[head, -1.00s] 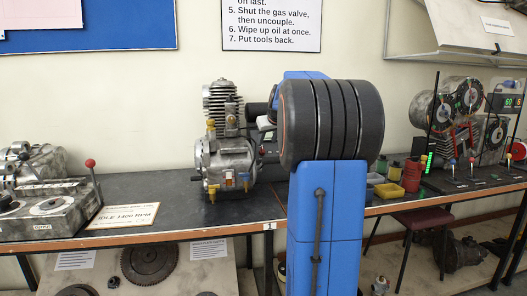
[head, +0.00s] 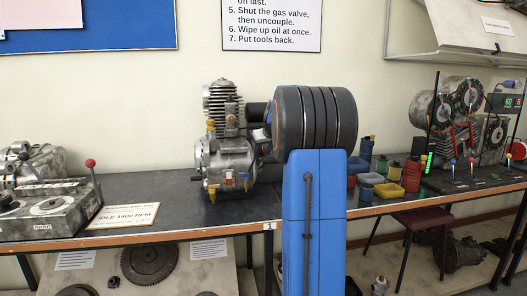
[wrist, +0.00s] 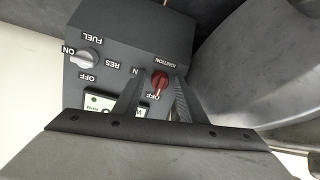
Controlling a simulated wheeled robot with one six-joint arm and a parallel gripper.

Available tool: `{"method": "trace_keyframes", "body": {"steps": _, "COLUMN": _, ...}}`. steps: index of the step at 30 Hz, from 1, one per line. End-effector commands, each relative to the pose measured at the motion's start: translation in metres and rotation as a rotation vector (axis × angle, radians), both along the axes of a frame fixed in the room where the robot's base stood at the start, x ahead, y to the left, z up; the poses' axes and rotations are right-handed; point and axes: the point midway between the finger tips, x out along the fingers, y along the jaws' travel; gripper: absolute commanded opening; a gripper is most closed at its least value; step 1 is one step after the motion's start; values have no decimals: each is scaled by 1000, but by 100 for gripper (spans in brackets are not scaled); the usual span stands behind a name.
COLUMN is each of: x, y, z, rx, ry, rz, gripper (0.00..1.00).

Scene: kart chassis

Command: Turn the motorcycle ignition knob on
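In the wrist view, a dark grey control box (wrist: 115,35) carries a red ignition knob (wrist: 159,84). The knob's grip lies along the line to the OFF label, and the ON label beside it is partly covered by a finger. My gripper (wrist: 159,78) is open, with one dark finger on each side of the red knob. I see gaps between fingers and knob, but cannot tell how deep the fingers reach. In the head view my arm hides the gripper and the ignition knob.
A pale fuel knob (wrist: 85,58) with ON, RES and OFF labels sits left on the box. In the head view an engine (head: 225,160) stands on the bench left of my arm. Small coloured bins (head: 388,191) and a red can (head: 411,176) stand to its right.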

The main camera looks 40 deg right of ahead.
Motion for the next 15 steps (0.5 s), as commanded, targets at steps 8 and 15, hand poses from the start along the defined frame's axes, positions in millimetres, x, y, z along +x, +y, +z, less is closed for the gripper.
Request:
{"method": "trace_keyframes", "body": {"steps": 8, "x": 0, "y": 0, "z": 0, "rx": 1, "ry": 0, "rz": -1, "gripper": 0}}
{"method": "trace_keyframes", "body": {"steps": 15, "x": 0, "y": 0, "z": 0, "rx": 26, "ry": -16, "rz": -29, "gripper": 0}}
